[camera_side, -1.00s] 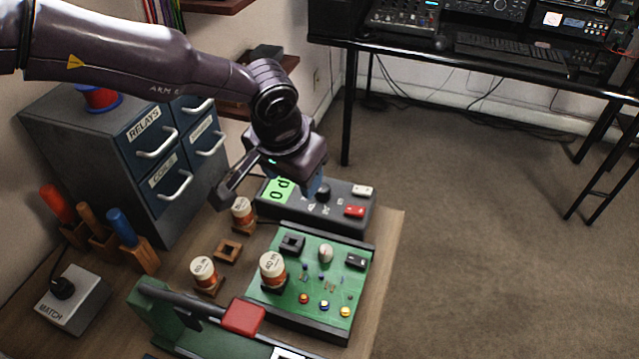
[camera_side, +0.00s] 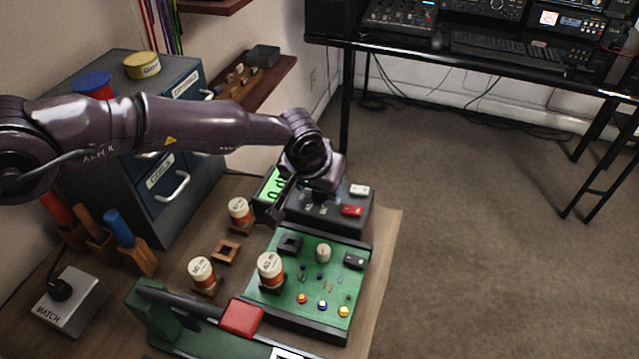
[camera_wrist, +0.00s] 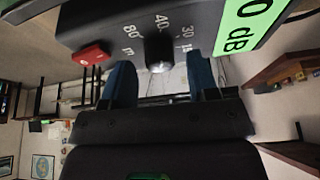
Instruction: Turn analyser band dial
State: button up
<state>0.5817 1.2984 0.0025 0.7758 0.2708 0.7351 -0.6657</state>
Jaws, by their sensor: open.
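The analyser (camera_side: 352,224) is a dark grey box with a green display, a red button and a white button, behind the green circuit board. It also shows in the wrist view (camera_wrist: 200,22), with its display reading 0 dB. The band dial (camera_wrist: 158,50) is a small dark knob with band numbers such as 80, 40 and 30 around it. My gripper (camera_wrist: 161,80) is open. Its two blue fingertips stand on either side of the dial, with gaps between them and it. In the side view my gripper (camera_side: 312,190) is low over the analyser and hides the dial.
The green circuit board (camera_side: 275,300) with a jar, small parts and coloured buttons lies in front of the analyser. Other jars (camera_side: 202,272) stand to its left. A drawer cabinet (camera_side: 205,120) rises behind. Bare table (camera_side: 385,260) shows at right.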

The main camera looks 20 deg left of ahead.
jog(key=shift+w+f, duration=0.15)
jog(key=shift+f, duration=0.25)
jog(key=c, duration=0.9)
